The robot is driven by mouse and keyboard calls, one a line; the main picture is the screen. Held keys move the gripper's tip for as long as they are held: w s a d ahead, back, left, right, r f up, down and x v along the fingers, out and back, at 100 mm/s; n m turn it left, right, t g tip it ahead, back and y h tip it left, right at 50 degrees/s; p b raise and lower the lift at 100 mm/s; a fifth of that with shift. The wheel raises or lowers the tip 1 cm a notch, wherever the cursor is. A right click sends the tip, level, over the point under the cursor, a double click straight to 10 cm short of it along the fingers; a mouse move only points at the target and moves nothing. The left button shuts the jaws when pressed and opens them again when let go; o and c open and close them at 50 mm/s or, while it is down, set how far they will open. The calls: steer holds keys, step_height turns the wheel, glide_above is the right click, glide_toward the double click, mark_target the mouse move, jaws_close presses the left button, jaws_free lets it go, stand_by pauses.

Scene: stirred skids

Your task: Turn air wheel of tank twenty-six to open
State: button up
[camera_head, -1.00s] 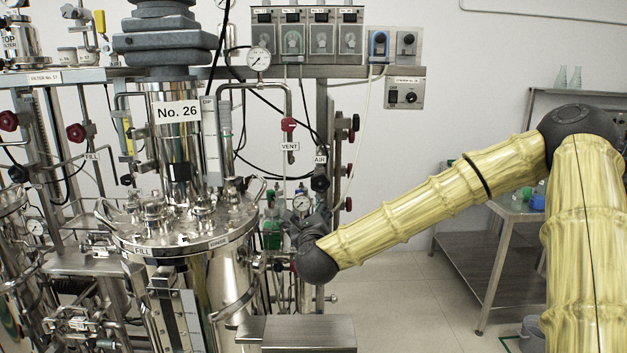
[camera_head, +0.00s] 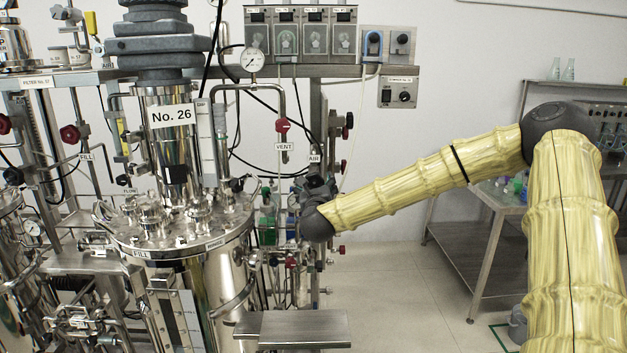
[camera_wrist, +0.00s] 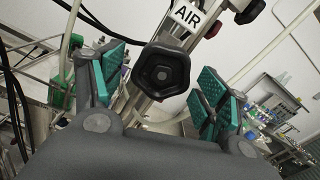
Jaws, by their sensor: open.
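The tank with the No. 26 label (camera_head: 172,115) stands left of centre in the head view. The AIR label (camera_head: 314,158) is on the pipework to its right, and it also shows in the wrist view (camera_wrist: 187,15). Just below that label in the wrist view is the black lobed air wheel (camera_wrist: 161,72), seen face on. My gripper (camera_wrist: 160,88) is open, with a green-padded finger on each side of the wheel and apart from it. In the head view my wrist hides most of the wheel and gripper.
A red VENT wheel (camera_head: 282,125) and a pressure gauge (camera_head: 252,60) sit above and left of my wrist. Several red and black knobs line the post to the right. A steel side table (camera_head: 455,245) stands at the right; floor between is clear.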

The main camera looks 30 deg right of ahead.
steer(key=shift+x, duration=1)
steer(key=c, duration=1.1)
steer(key=shift+o, duration=0.2)
